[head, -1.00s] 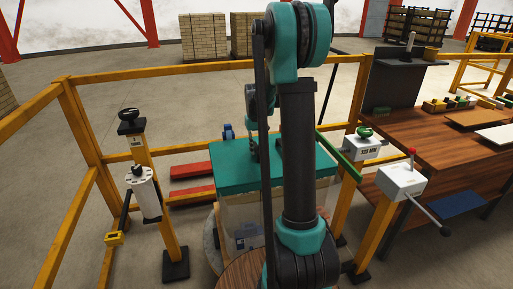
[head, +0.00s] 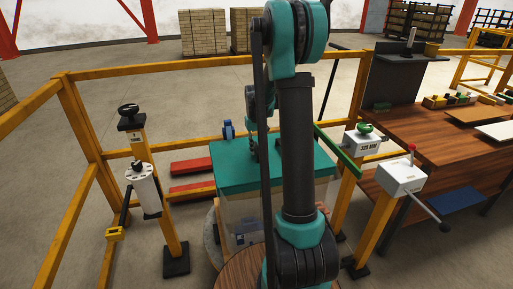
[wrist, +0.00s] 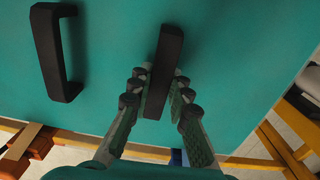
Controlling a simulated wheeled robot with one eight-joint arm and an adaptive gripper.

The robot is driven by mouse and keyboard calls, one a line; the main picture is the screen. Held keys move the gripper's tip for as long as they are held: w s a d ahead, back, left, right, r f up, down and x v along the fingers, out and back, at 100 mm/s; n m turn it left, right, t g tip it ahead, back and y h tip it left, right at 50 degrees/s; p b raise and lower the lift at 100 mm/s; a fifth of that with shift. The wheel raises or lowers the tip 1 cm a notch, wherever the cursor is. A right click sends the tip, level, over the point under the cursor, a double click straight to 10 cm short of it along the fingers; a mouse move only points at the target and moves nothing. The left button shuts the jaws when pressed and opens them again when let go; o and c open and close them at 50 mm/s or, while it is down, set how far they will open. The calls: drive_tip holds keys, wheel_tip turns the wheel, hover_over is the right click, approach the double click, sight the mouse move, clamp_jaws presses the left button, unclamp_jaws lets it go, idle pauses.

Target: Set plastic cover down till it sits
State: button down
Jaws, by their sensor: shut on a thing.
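The plastic cover (head: 232,168) is a flat teal sheet, lying about level above a clear-sided box (head: 240,210) in the head view. My arm hides much of its right side, and I cannot tell whether its edges rest on the box. In the wrist view the cover (wrist: 110,90) fills most of the picture and has two black handles. My gripper (wrist: 157,82) is shut on the right-hand black handle (wrist: 166,52), with fingers on both sides. The other handle (wrist: 55,55) is free, to the left.
Yellow rails (head: 210,66) surround the spot. A post with a black knob and white dial (head: 143,188) stands left. White control boxes (head: 402,178) and a wooden workbench (head: 440,130) stand right.

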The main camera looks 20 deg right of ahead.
drive_tip(key=c, duration=1.3)
unclamp_jaws()
drive_tip(key=shift+c, duration=0.2)
wheel_tip(320, 180, up, 11)
drive_tip(key=s+a+f+t, duration=0.1)
drive_tip(key=s+f, duration=0.3)
drive_tip(key=s, duration=0.5)
drive_tip(key=s+a+f+t, duration=0.1)
drive_tip(key=s+a+f, duration=0.2)
drive_tip(key=s, duration=0.7)
drive_tip(key=s+a+f+t, duration=0.2)
drive_tip(key=s+f, duration=0.2)
drive_tip(key=s, duration=0.5)
drive_tip(key=shift+s+f, duration=0.25)
drive_tip(key=shift+f, duration=0.05)
